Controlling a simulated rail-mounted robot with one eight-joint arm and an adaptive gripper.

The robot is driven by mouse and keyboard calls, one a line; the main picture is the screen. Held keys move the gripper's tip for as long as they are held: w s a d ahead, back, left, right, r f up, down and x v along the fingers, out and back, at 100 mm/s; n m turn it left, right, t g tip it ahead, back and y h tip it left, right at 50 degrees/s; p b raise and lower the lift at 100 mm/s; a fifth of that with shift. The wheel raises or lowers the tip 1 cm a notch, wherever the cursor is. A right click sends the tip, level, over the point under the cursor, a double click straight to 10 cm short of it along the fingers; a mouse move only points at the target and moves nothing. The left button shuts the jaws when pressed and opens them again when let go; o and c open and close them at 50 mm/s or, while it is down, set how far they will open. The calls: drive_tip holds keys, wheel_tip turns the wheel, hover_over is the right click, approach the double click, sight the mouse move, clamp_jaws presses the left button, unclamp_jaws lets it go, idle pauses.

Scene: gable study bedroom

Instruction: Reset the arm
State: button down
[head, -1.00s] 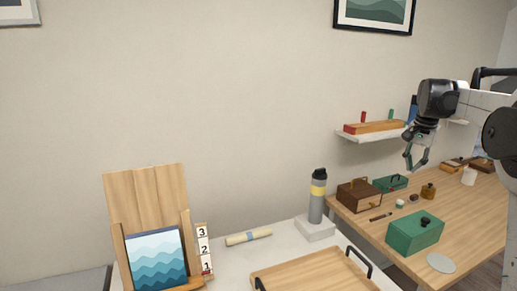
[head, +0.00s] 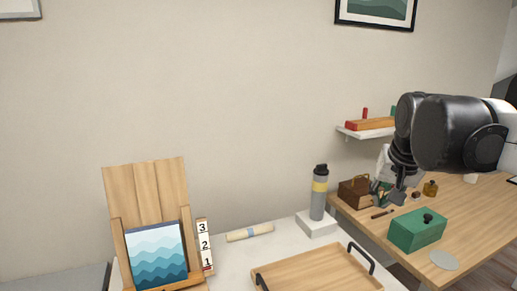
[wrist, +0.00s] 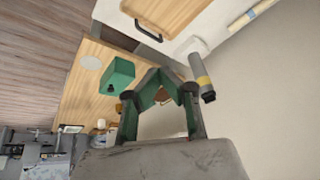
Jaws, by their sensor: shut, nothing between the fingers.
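My arm reaches in from the right in the head view, and my gripper (head: 388,193) hangs from it, pointing down over the wooden desk (head: 466,208). My gripper is shut and empty. In the wrist view its green-padded fingers (wrist: 158,76) come together at the tips.
A brown box (head: 353,193) stands left of my gripper. A grey bottle with a yellow band (head: 319,194) stands on a white block (head: 316,224). A wooden tray (head: 310,273) lies in front. A wall shelf (head: 352,133) is behind. An easel with a wave picture (head: 156,256) is far left.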

drive_tip(key=s+a+f+n+t, duration=0.1)
drive_tip(key=s+a+f+n, duration=0.1)
drive_tip(key=s+a+f, duration=0.2)
drive_tip(key=s+a+f+n+t+b, duration=0.1)
drive_tip(key=s+a+f, duration=0.3)
drive_tip(key=s+f, duration=0.4)
drive_tip(key=s+n, duration=0.1)
drive_tip(key=s, duration=0.3)
drive_tip(key=shift+s+f+y, duration=0.3)
drive_tip(key=shift+s+f, duration=0.05)
drive_tip(key=shift+f, duration=0.05)
